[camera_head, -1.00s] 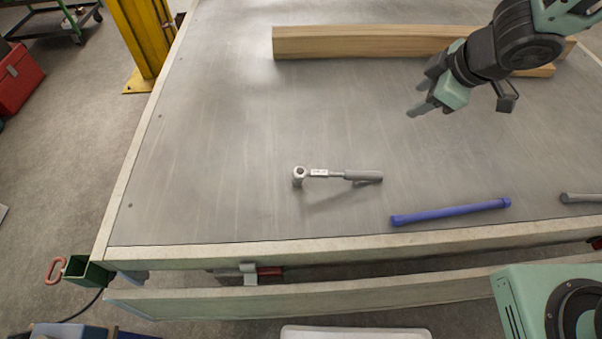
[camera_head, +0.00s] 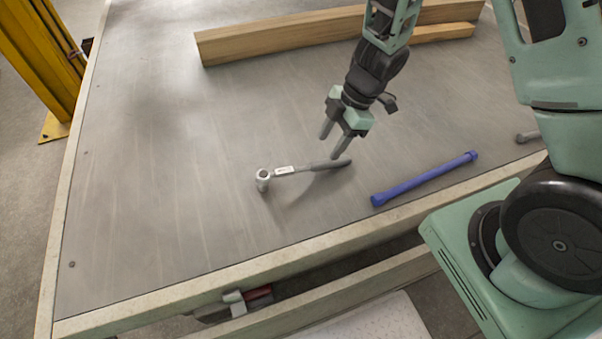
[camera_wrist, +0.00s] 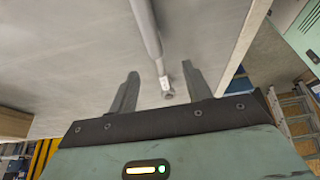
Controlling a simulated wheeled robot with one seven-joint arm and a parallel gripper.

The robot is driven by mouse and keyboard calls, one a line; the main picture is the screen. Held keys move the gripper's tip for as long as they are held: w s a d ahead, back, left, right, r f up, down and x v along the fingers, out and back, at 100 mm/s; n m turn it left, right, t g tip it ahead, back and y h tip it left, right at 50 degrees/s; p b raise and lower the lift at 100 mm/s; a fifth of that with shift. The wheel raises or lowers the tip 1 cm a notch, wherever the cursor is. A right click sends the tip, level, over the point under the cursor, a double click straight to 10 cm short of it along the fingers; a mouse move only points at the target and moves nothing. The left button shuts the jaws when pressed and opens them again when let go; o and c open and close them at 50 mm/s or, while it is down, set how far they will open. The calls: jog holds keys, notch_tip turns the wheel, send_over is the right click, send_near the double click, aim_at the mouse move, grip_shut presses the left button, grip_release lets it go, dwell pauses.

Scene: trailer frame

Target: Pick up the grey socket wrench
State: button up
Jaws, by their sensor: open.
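The grey socket wrench (camera_head: 300,169) lies on the metal table top, its round head at the left and its dark grip at the right. My gripper (camera_head: 329,145) is open and empty, pointing down just behind the wrench's grip end. One fingertip overlaps the grip in the head view; I cannot tell whether it touches. In the wrist view the wrench (camera_wrist: 149,35) runs lengthwise from the top edge to its head, which shows between the two open fingers (camera_wrist: 160,85). The wrench appears beyond the fingertips, not held.
A blue bar (camera_head: 425,179) lies to the right of the wrench. A short grey rod (camera_head: 527,136) is farther right. Long wooden beams (camera_head: 290,32) lie across the back. The table's front rim (camera_head: 200,286) is nearby. The table left of the wrench is clear.

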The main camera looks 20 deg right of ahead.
aim_at(315, 163)
jog(key=b+x, duration=0.1)
jog(key=x, duration=0.2)
jog(key=b+x, duration=0.1)
jog(key=x, duration=0.4)
jog(key=shift+w+a+f+b, duration=0.2)
jog(key=shift+w+f+b, duration=0.05)
jog(key=shift+w+b, duration=0.15)
jog(key=shift+c, duration=0.3)
grip_shut()
